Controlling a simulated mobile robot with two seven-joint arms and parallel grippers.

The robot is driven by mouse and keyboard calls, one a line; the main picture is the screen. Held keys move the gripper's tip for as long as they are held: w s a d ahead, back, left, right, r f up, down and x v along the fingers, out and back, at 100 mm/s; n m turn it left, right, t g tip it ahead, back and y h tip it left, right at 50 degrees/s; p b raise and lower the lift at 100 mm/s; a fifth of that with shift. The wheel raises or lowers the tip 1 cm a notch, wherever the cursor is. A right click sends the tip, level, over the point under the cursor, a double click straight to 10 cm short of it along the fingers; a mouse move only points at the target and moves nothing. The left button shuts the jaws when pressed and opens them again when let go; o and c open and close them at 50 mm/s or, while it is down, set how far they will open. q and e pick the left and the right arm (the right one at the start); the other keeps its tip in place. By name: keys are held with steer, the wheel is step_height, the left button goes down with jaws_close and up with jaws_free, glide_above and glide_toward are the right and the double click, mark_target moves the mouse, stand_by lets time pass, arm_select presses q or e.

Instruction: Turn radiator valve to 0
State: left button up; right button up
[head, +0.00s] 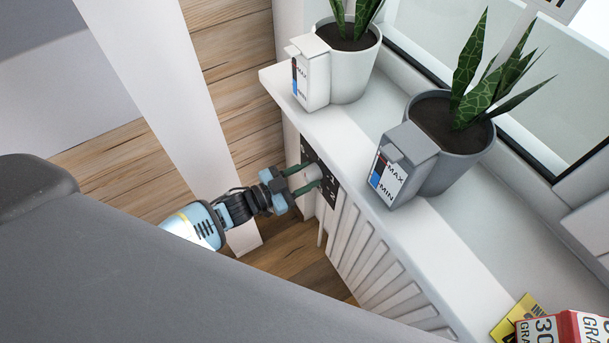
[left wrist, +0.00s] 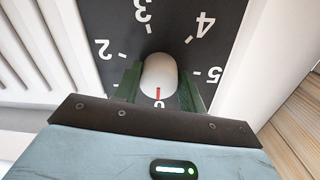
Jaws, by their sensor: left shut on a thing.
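The radiator valve is a white rounded knob (left wrist: 159,72) on a black dial plate (left wrist: 105,35) with white numbers 2, 3, 4 and 5 around it. A red mark on the knob points down the picture, toward a number mostly hidden by the gripper; its visible top is curved like a 0. My left gripper (head: 307,182) is shut on the knob, with one dark green finger on each side.
A white radiator (head: 375,262) runs below a white windowsill (head: 350,150). A white planter (head: 357,75) and a grey planter (head: 460,155) stand on it, both with plants. Boxes (head: 555,328) lie at lower right. A white post (head: 165,85) stands left of my gripper.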

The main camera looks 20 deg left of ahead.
steer(key=shift+w, duration=0.2)
stand_by(0.3)
arm_select(q)
steer(key=o, duration=1)
steer(key=shift+c, duration=0.2)
steer(key=shift+s+a, duration=0.35)
steer(key=shift+s, duration=0.1)
steer(key=v, duration=0.6)
steer(key=shift+s+a, duration=0.25)
arm_select(e)
steer(key=shift+s+r, duration=0.15)
steer(key=shift+s, duration=0.05)
steer(key=shift+w, duration=0.3)
